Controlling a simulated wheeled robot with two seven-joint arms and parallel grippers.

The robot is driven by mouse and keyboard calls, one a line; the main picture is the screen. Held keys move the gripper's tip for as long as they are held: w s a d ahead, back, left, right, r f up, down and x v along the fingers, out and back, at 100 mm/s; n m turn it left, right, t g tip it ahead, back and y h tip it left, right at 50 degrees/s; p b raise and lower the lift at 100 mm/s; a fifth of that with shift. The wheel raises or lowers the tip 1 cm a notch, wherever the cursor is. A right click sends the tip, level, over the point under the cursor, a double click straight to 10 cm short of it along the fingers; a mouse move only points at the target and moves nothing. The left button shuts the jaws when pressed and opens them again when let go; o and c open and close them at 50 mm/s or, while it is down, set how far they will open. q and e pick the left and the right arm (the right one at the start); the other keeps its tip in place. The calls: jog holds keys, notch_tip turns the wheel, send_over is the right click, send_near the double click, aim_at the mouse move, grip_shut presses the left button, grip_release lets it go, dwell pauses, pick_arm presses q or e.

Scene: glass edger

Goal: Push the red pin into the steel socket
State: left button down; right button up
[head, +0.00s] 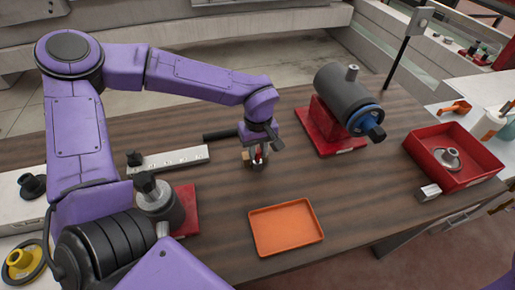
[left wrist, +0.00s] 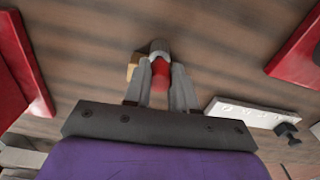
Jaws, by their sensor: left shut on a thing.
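My left gripper (head: 258,158) is over the middle of the table, pointing down, and shut on the red pin. The red pin (left wrist: 160,75) shows between the two fingers in the left wrist view. A pale grey round piece (left wrist: 160,47) sits at the pin's far end; it looks like the steel socket, but I cannot tell how deep the pin is in it. A small tan block (left wrist: 133,65) is beside it. In the head view the fingers mostly hide the pin and that grey piece. My right gripper is not in view.
An orange tray (head: 286,228) lies in front of the gripper. A grey motor (head: 347,98) on a red base stands behind right. A red bin (head: 455,187) is at the right. A pale bar (head: 172,158) and dark rod (head: 221,134) lie left.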

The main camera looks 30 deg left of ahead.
pick_arm(q)
jog(key=shift+f+b, duration=0.3)
jog(key=shift+f, duration=0.6)
jog(key=c, duration=0.8)
grip_release()
jog(key=shift+c, duration=0.2)
notch_tip(320, 180, up, 10)
jog(key=shift+r+b, duration=0.25)
jog(key=shift+b, duration=0.25)
